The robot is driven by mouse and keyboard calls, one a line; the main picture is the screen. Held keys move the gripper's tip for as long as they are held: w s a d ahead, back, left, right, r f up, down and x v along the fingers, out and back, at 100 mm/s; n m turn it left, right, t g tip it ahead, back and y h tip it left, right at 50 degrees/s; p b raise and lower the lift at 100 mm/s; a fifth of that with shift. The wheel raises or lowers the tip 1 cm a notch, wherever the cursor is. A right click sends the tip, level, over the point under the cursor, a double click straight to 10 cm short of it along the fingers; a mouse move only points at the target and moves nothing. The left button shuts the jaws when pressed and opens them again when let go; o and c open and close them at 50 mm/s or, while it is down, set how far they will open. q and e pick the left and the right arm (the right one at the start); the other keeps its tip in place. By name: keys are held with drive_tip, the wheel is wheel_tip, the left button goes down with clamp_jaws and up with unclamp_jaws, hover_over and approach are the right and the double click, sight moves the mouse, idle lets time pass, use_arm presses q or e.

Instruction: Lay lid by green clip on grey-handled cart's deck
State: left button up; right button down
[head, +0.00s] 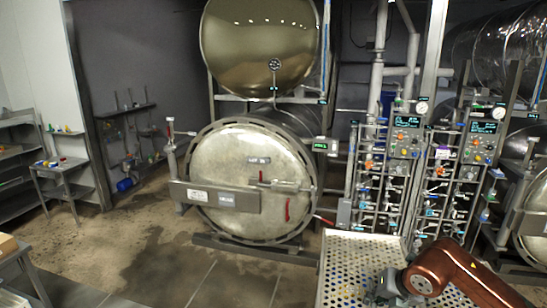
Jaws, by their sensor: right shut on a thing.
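My right gripper (388,287) is low in the head view, over the perforated pale deck (345,262). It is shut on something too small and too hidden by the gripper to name. I cannot make out a lid or a green clip for sure. No grey handle shows on the part of the deck in view, so I cannot tell whether it is the grey-handled cart's. The deck's lower part is cut off by the picture edge, and my right arm covers its right part. My left gripper is not in view.
A large round retort door (252,185) stands shut behind the deck. Pipe racks with control panels (408,137) rise at the back right. A small table with coloured items (58,165) stands at far left. The wet floor (150,250) left of the deck is clear.

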drive_tip(key=shift+w+f+p, duration=0.1)
drive_tip(key=shift+f+p, duration=0.6)
drive_tip(key=shift+f, duration=1.8)
drive_tip(key=shift+r, duration=0.1)
